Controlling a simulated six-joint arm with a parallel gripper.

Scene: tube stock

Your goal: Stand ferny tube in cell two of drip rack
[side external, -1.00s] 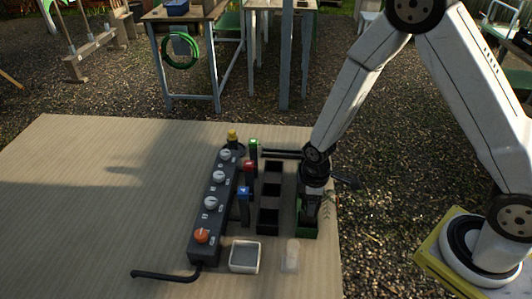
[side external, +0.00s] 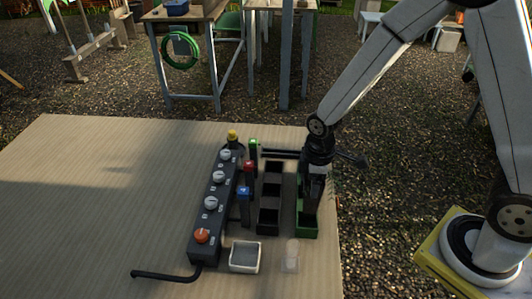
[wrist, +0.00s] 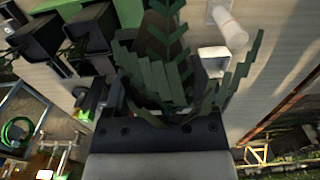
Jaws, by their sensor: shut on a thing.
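The ferny tube shows in the wrist view as green fronds (wrist: 165,75) around a dark body between my jaws; its lower end is hidden. My gripper (side external: 316,188) is shut on it, over the green-edged rack (side external: 307,233) at the right of the board. The rack's front cell shows dark and open; my gripper hides its other cells. I cannot tell whether the tube's foot is inside a cell or above it. Beside it on the left stands a black rack (side external: 268,214) with three dark cells. I cannot tell which rack is the drip rack.
A dark control box (side external: 212,205) with several knobs stands left of the racks. Posts with green, red (side external: 249,167) and blue (side external: 244,191) tops stand between. The board's left is clear.

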